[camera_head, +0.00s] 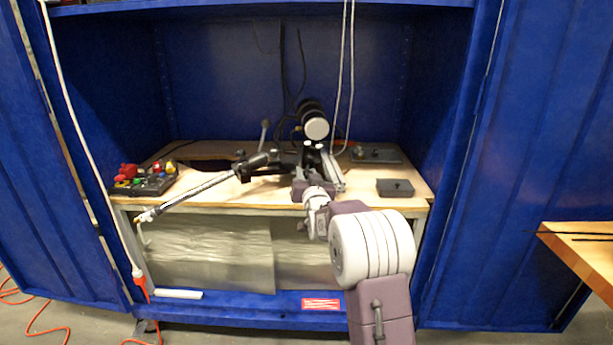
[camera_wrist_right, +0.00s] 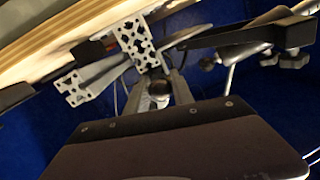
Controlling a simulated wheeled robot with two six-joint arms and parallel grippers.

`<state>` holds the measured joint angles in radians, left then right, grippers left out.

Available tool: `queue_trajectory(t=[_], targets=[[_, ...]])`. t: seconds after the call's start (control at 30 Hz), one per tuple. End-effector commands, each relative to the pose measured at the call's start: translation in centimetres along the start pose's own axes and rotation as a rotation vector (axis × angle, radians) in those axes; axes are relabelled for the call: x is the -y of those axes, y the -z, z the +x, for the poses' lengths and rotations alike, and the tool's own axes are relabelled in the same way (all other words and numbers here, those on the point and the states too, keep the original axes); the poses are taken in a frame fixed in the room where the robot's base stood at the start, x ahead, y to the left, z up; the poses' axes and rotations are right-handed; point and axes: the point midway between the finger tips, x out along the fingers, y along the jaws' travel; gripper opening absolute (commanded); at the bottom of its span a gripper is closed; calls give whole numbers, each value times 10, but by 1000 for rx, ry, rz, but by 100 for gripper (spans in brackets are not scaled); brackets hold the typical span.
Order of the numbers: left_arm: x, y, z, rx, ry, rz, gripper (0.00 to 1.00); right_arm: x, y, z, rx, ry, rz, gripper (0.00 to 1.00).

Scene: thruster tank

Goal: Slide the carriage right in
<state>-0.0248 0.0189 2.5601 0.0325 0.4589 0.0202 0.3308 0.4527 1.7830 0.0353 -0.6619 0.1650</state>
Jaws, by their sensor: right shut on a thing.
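The carriage (camera_head: 314,148) sits on a pale metal rail (camera_head: 332,170) on the wooden bench. A black thruster with a white round end (camera_head: 314,124) stands above it. My right gripper (camera_head: 303,172) reaches in from the front and is at the carriage's near side, where its fingertips are partly hidden by my own wrist. In the right wrist view the gripper fingers (camera_wrist_right: 159,94) are closed around a small dark part in front of perforated profile ends (camera_wrist_right: 140,45). Exactly which part of the carriage it is cannot be told. My left gripper is not in view.
A long silver and black rod (camera_head: 200,187) slants over the bench's front edge to the left. A control box with red knobs (camera_head: 145,178) is at the left. Flat dark boxes (camera_head: 395,188) lie at the right. Blue walls close both sides, and cables hang above.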

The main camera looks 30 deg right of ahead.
Motion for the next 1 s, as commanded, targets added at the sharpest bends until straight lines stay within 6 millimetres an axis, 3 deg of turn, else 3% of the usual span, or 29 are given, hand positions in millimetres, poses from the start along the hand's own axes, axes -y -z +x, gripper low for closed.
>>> queue_trajectory(t=[0.03,0.1,0.47,1.0], targets=[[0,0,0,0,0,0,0,0,4,0,-9,-1,1,31],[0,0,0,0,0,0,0,0,4,0,-9,-1,1,49],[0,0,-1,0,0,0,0,0,3,-3,-5,0,0,49],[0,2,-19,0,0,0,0,0,3,-86,-6,-1,0,49]])
